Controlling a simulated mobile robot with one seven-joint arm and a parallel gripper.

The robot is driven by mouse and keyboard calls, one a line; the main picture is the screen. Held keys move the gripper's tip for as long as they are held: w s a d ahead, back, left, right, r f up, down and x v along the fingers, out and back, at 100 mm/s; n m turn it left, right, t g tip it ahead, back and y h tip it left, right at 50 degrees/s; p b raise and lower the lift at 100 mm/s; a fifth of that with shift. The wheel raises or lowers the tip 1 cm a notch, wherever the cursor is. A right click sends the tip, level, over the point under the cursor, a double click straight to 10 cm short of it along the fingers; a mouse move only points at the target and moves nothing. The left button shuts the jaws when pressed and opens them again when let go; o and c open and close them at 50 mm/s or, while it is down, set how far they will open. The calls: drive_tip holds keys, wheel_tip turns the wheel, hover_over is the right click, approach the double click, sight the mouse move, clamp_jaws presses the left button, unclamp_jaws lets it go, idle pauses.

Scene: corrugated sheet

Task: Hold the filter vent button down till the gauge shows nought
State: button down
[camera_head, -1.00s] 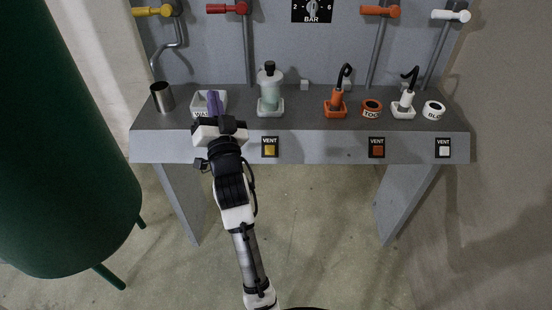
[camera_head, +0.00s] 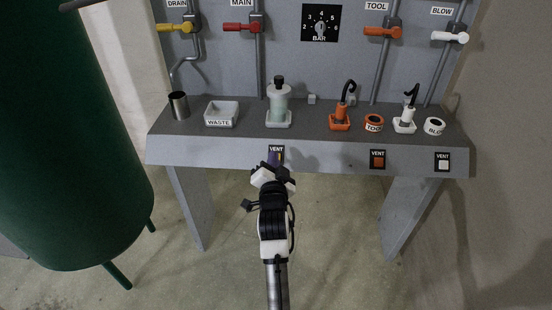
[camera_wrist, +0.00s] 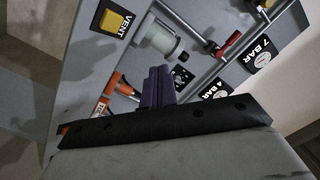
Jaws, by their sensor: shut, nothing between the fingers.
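The filter vent button is a yellow square on a black VENT plate (camera_head: 277,148) on the bench's front face, below the filter (camera_head: 279,107). My gripper hides most of that button in the head view. In the wrist view the yellow button (camera_wrist: 111,21) shows clear, up and left of my fingertips and apart from them in the picture. My gripper (camera_head: 274,158) has purple fingers, shut and empty; they also show in the wrist view (camera_wrist: 157,80). The BAR gauge (camera_head: 321,23) is on the back panel; its needle is too small to read.
The bench top holds a metal cup (camera_head: 179,106), a WASTE tray (camera_head: 221,123) and oilers. A dark green tank (camera_head: 70,150) stands at left. The floor in front is clear.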

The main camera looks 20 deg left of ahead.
drive_tip(key=w+a+f+b, duration=0.1)
drive_tip(key=w+f+b, duration=0.4)
drive_tip(key=w+f, duration=0.1)
drive_tip(key=shift+a, duration=0.35)
drive_tip(key=shift+f, duration=0.15)
idle(1.8)
drive_tip(key=shift+w+f+b, duration=0.25)
drive_tip(key=shift+b, duration=0.25)
drive_tip(key=shift+w+a+f+b, duration=0.15)
drive_tip(key=shift+w+f+b, duration=0.1)
drive_tip(key=shift+f+b, duration=0.05)
idle(1.8)
drive_tip(key=shift+r, duration=0.1)
idle(1.5)
drive_tip(key=shift+s+r+p, duration=0.5)
drive_tip(key=shift+s+p, duration=0.05)
drive_tip(key=shift+s, duration=0.05)
